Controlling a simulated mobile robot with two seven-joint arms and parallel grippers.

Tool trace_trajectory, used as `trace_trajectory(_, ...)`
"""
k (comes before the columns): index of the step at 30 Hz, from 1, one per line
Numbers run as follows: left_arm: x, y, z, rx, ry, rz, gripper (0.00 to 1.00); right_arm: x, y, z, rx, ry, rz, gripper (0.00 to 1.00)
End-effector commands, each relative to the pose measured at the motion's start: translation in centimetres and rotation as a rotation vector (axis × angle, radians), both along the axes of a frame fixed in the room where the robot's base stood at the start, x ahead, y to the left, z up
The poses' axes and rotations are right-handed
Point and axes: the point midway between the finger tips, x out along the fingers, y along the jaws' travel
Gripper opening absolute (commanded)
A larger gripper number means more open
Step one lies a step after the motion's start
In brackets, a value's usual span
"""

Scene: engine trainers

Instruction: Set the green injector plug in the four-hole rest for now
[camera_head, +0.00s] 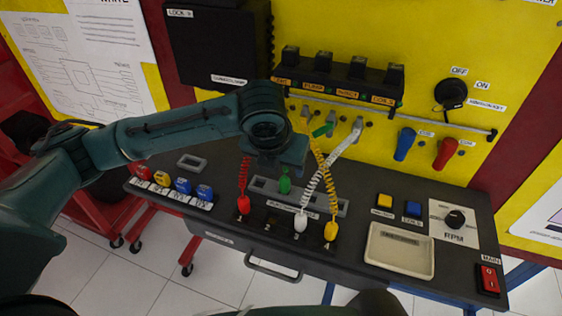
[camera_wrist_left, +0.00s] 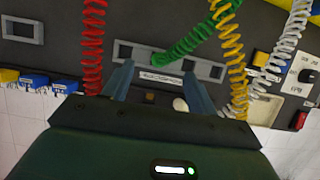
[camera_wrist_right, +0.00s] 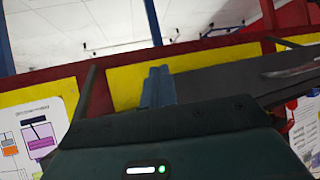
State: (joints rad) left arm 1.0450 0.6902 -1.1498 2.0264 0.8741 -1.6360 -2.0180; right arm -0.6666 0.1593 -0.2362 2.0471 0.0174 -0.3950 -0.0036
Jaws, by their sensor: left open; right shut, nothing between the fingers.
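The green injector plug (camera_head: 285,184) appears to stand in the grey four-hole rest (camera_head: 342,208), left of the rest's middle. Its green coiled cord (camera_wrist_left: 185,45) runs down to the rest in the left wrist view, where the rest (camera_wrist_left: 205,70) also shows. My left gripper (camera_head: 278,168) is open just above the green plug; its fingers (camera_wrist_left: 158,80) are spread on either side of the cord's lower end, with nothing visibly gripped. Whether the plug is fully seated is hidden. My right gripper (camera_wrist_right: 160,88) is shut and empty, away from the console.
Red (camera_head: 243,204), white (camera_head: 300,222) and yellow (camera_head: 330,231) plugs stand along the console front with coiled cords rising behind. A bare socket (camera_head: 270,221) lies between red and white. A beige tray (camera_head: 400,250) sits right. A small grey one-hole holder (camera_head: 192,163) is left.

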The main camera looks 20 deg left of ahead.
Motion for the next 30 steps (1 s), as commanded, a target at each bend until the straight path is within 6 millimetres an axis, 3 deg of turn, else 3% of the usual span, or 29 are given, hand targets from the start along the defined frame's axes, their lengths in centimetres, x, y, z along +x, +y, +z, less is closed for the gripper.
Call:
trace_trajectory(12,0.0,0.0,0.0,0.0,0.0,0.0,0.58,-0.4,-0.3,-0.9,-0.008,0.02,-0.008,0.0)
trace_trajectory(15,-0.7,0.0,2.1,-0.003,-0.006,-0.001,0.58,-0.5,-1.0,-2.2,-0.017,0.047,-0.028,0.0)
trace_trajectory(24,-3.4,0.1,8.7,-0.001,-0.005,-0.001,0.58,-0.1,-0.7,-1.3,-0.009,0.03,-0.028,0.0)
trace_trajectory(30,-4.6,0.1,11.4,-0.001,-0.002,-0.001,0.58,-0.1,-0.7,-1.2,-0.01,0.029,-0.027,0.0)
